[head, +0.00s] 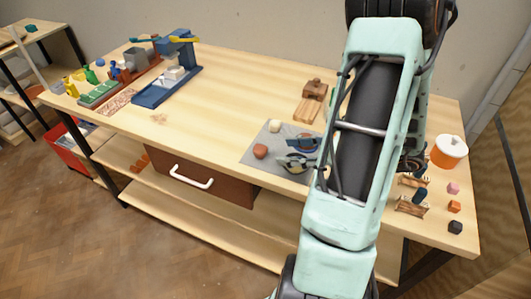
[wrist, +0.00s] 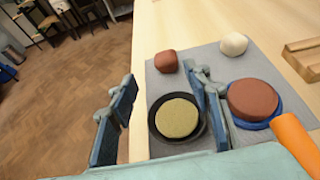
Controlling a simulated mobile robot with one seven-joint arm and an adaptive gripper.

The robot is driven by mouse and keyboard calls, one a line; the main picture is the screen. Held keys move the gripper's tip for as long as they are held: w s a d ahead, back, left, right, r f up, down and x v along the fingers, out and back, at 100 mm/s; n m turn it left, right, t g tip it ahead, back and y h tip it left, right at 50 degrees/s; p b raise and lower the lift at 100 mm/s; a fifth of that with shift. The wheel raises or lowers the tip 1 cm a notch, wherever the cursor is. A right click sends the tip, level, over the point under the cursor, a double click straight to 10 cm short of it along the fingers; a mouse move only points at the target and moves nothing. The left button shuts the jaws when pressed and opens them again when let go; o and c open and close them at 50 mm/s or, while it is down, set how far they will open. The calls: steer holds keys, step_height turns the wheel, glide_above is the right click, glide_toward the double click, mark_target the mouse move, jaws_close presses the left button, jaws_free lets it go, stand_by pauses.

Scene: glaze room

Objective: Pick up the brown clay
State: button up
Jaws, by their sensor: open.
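A rounded reddish-brown clay lump (wrist: 166,62) lies on the grey mat, near its far left corner in the wrist view. In the head view the brown clay (head: 260,151) is left of my arm. My gripper (wrist: 164,88) is open and empty. In the head view my arm hides part of the mat.
On the grey mat (wrist: 195,58) are a black dish (wrist: 154,128) with an olive disc and a blue dish (wrist: 277,116) with a reddish-brown disc. An orange handle (wrist: 294,140) is close on the right. A wooden block (wrist: 303,58) stands beyond. The table's middle (head: 215,110) is clear.

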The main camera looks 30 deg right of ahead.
mark_target(261, 153)
steer(key=x, duration=0.5)
steer(key=shift+s, duration=0.1)
steer(key=shift+d+f+x, duration=0.1)
steer(key=shift+d+x, duration=0.05)
steer(key=shift+x, duration=0.75)
steer(key=shift+d+f+x, duration=0.1)
steer(key=shift+x, duration=0.8)
steer(key=shift+d+f+x, duration=0.1)
steer(key=shift+d+x, duration=0.05)
steer(key=shift+x, duration=0.8)
steer(key=shift+c, duration=0.4)
steer(key=shift+r, duration=0.1)
jaws_close()
